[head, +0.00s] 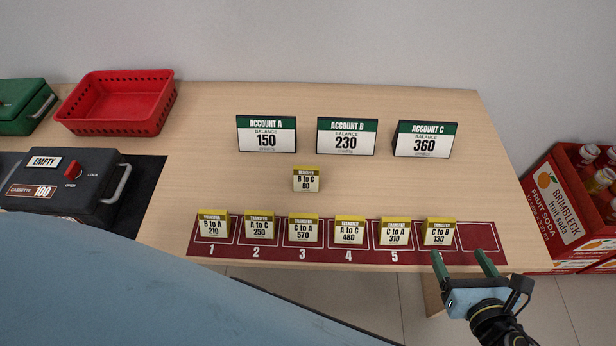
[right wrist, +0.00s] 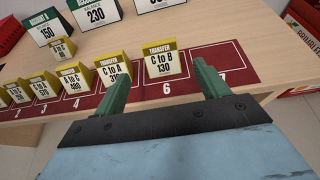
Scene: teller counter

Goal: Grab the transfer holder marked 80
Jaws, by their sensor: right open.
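The transfer holder marked 80 (head: 306,181), a small yellow-topped stand reading "B to C", stands alone on the wooden counter behind the red strip. In the right wrist view it appears to be the holder (right wrist: 62,49) at upper left, its text small. My right gripper (head: 460,258), with green fingers, is open and empty at the front right of the strip, well to the right of that holder. In the wrist view the fingers (right wrist: 160,80) straddle the sight line to the 130 holder (right wrist: 163,64), apart from it. My left gripper is not in view.
A red strip (head: 480,257) bears several yellow holders in numbered slots; slot 7 is empty. Account signs A (head: 267,134), B (head: 347,136) and C (head: 426,139) stand behind. A red basket (head: 117,103) and black cassette (head: 65,188) are left; a soda crate (head: 560,205) is right.

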